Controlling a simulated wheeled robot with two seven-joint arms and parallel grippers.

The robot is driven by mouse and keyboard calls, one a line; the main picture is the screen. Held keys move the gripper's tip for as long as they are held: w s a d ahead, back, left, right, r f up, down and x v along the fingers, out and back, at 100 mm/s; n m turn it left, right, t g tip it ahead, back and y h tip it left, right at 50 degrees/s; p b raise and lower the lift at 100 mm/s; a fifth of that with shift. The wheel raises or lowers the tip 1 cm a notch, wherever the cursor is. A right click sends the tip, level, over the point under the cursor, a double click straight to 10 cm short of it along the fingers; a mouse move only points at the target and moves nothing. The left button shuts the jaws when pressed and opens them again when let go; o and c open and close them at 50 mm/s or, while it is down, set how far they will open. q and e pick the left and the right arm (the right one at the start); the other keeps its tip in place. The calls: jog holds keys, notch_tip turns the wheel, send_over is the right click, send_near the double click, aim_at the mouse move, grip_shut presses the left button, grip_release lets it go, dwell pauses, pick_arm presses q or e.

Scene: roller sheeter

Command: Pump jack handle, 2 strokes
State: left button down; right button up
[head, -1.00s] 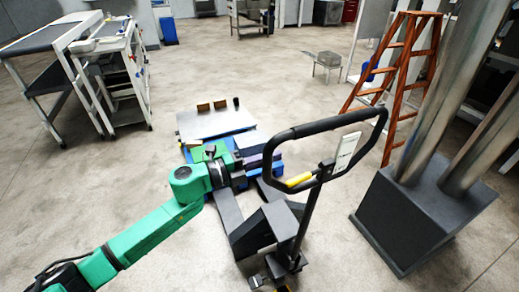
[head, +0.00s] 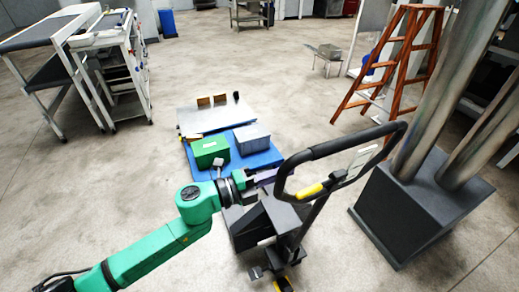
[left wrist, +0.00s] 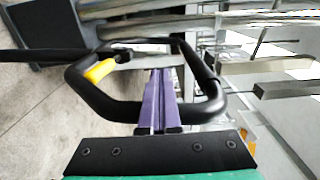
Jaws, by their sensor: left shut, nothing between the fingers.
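The pallet jack's black loop handle (head: 335,146) leans to the right above the jack body (head: 262,222), with a yellow lever (head: 311,191) at its lower part. My left gripper (head: 268,177) is at the loop's left side, shut and empty. In the left wrist view, its purple fingers (left wrist: 159,78) lie together across the near bar of the handle (left wrist: 122,109), with the tips showing within the loop's outline. The yellow lever (left wrist: 100,70) is left of them. I cannot tell whether the fingers touch the bar. My right gripper is out of view.
A blue pallet (head: 262,161) with a green box (head: 210,151) and grey box (head: 252,138) lies beyond the jack. A dark block with metal columns (head: 405,218) stands right, near an orange ladder (head: 388,65). White carts (head: 108,70) stand left. Open floor lies between.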

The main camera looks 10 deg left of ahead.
pick_arm(q)
jog(key=s+d, duration=0.2)
jog(key=s, duration=0.1)
jog(key=s+d, duration=0.1)
jog(key=s, duration=0.1)
jog(key=shift+d+f, duration=0.1)
jog(key=shift+f, duration=0.3)
jog(key=s+d+f+b, duration=0.1)
jog(key=s+d+f, duration=0.1)
jog(key=s+d, duration=0.4)
jog(key=s, duration=0.3)
jog(key=shift+s+f, duration=0.25)
jog(key=shift+f, duration=0.15)
